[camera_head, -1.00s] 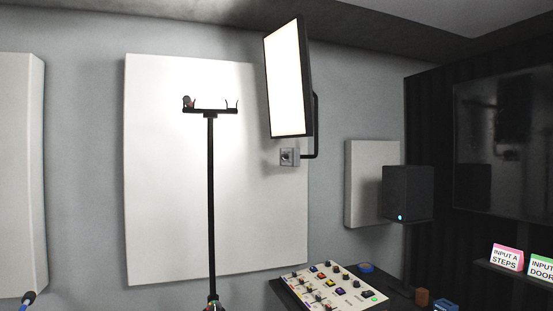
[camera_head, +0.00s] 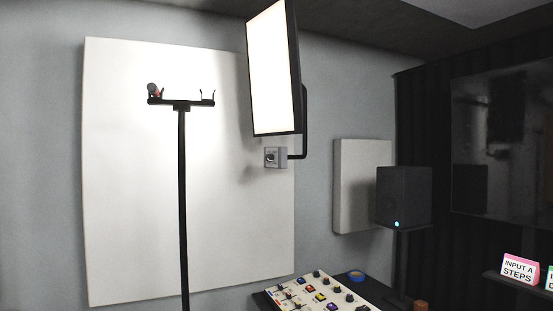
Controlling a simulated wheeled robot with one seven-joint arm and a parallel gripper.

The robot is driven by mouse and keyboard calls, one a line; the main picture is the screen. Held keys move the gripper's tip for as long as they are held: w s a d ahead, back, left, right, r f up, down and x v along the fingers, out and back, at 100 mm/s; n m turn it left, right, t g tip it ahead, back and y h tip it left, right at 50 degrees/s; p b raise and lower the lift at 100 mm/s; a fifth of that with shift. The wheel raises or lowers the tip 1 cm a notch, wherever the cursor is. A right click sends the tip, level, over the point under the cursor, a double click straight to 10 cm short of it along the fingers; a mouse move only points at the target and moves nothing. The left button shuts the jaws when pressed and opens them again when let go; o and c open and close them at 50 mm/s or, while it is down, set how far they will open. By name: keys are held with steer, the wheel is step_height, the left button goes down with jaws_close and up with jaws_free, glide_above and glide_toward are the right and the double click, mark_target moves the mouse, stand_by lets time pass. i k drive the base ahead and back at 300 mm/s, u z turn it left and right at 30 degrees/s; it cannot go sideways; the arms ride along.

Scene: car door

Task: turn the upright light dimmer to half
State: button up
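The light dimmer is a small grey box with a round knob (camera_head: 270,157) on its face. It is fixed near the right edge of a white wall panel, just below a bright upright light panel (camera_head: 273,70). A black bent arm (camera_head: 304,125) joins the box to the light. The knob is too small to tell its exact setting. The light glows bright white. My gripper is not in view.
A black stand (camera_head: 183,200) with a forked top bar rises left of the dimmer. A mixing console (camera_head: 315,292) with coloured knobs lies on a dark desk below. A black speaker (camera_head: 404,196) stands to the right, before a dark screen (camera_head: 505,145).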

mark_target(268, 157)
steer(key=u, duration=0.1)
steer(key=i, duration=1.6)
steer(key=u, duration=0.55)
